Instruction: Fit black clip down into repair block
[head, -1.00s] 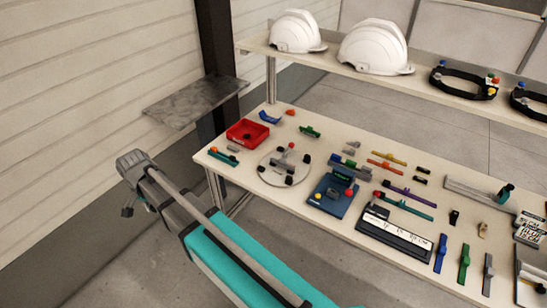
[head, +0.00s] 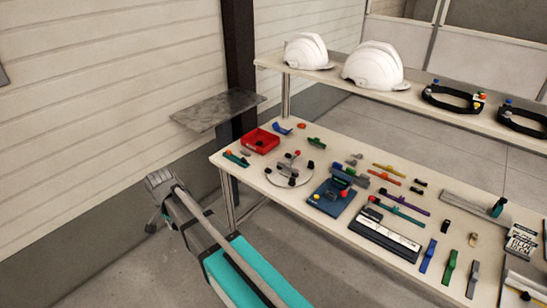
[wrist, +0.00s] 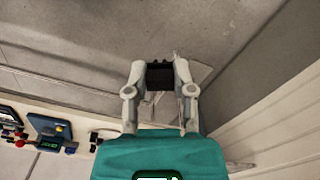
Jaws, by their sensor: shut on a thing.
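My gripper (wrist: 160,84) is shut on the black clip (wrist: 160,75), a small dark piece between its fingertips in the wrist view. It is over bare floor, to the side of the bench and apart from it. In the head view my arm's grey joint stands left of the bench; the gripper and held clip cannot be made out there. A blue fixture plate (head: 322,207) with a red and a yellow knob lies on the bench and may be the repair block; I cannot tell for sure. It also shows in the wrist view (wrist: 41,125).
The bench (head: 225,157) carries a red tray (head: 261,141), a round disc fixture (head: 287,179), a labelled black panel (head: 383,233) and several coloured strips. White helmets (head: 373,66) stand on the shelf behind. A grey slab (head: 215,110) juts out beside the dark post.

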